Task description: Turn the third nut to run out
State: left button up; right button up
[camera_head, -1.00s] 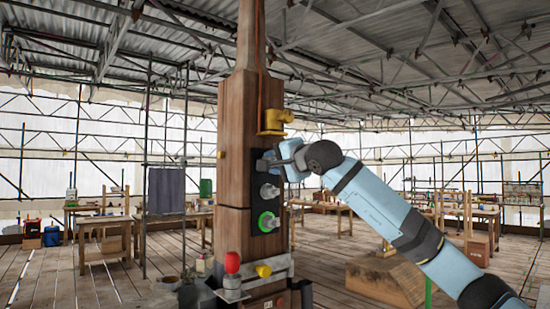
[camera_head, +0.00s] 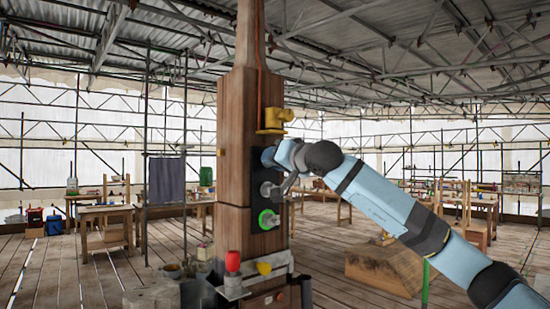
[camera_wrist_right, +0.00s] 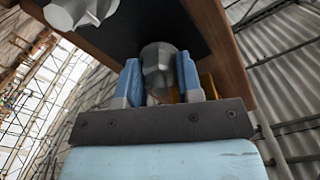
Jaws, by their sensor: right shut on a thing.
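A wooden post stands in the middle of the head view, with a dark plate on its face. The plate carries a column of grey nuts. The middle nut (camera_head: 270,190) is bare, and the lowest nut (camera_head: 267,220) sits in a bright green ring. My right gripper (camera_head: 270,157) is at the top of the plate and covers the upper nut there. In the right wrist view, the blue fingers of my right gripper (camera_wrist_right: 158,80) are shut on the grey upper nut (camera_wrist_right: 158,62). Another grey nut (camera_wrist_right: 78,10) shows at that view's upper left. My left gripper is not in view.
A yellow fitting (camera_head: 274,120) projects from the post just above my right gripper. A bracket with a red knob (camera_head: 232,261) and a yellow piece (camera_head: 264,269) is lower down. A wooden block (camera_head: 385,268) lies on the floor at right.

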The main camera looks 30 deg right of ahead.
dwell(0.6)
jog(key=o, duration=0.9)
jog(key=s+b, duration=0.1)
jog(key=s, duration=0.3)
jog(key=s+b, duration=0.1)
jog(key=s, duration=0.4)
jog(key=s+d+b, duration=0.1)
jog(key=s, duration=0.3)
jog(key=shift+s, duration=0.4)
